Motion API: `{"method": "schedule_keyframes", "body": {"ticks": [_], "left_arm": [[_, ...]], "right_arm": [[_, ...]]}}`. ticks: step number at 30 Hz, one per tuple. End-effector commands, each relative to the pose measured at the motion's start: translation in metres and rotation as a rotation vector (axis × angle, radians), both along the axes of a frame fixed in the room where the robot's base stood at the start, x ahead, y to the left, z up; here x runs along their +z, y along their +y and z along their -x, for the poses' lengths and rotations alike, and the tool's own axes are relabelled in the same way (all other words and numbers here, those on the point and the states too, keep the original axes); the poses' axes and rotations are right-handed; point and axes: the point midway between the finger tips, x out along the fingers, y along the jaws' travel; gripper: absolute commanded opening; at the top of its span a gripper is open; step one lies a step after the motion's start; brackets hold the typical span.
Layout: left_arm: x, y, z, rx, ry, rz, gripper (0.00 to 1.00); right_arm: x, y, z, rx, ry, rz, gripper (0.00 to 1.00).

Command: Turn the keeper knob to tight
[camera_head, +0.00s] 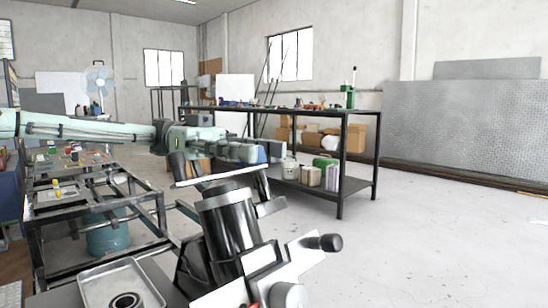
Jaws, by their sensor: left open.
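A dark metal cylinder (230,225) with a silver top rim stands tilted in a black and white fixture (262,262) at the lower middle of the head view. A dark round-ended knob (331,242) sticks out to the right of the fixture. A grey round knob (289,296) sits at the lower edge, partly cut off. I cannot tell which is the keeper knob, and no tight marking is readable. My left gripper (228,198) is open above the cylinder's top, its fingers spread; I cannot tell whether they touch it. My right gripper is not in view.
A metal tray (104,285) with a dark ring (127,302) lies at the lower left. A metal-framed bench (95,205) with small parts stands behind it. A dark shelf table (340,187) with boxes stands further back. The floor at the right is clear.

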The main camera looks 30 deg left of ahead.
Motion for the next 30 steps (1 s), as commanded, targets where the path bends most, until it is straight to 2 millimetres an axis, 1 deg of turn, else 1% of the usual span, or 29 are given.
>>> {"method": "schedule_keyframes", "body": {"ticks": [1,3,6,10,17,28,30], "left_arm": [[-0.001,-0.008,0.002,-0.003,0.000,-0.001,0.48],[-0.001,-0.018,0.003,-0.002,0.000,0.000,0.48],[0.000,-0.027,0.005,-0.002,-0.001,0.001,0.48],[0.000,-0.033,0.005,0.000,-0.001,0.001,0.48],[0.000,-0.033,0.005,0.000,-0.001,0.001,0.48],[0.000,-0.033,0.005,0.000,0.000,0.001,0.02],[0.000,-0.033,0.005,0.000,0.000,0.001,0.00]], "right_arm": [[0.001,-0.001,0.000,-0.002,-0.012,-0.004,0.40],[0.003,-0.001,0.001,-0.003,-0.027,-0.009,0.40],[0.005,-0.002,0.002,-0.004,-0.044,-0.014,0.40],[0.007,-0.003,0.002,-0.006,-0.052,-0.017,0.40],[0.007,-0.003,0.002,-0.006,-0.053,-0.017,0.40],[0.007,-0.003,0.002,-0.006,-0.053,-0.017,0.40],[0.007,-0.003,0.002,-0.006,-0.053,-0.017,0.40]]}}
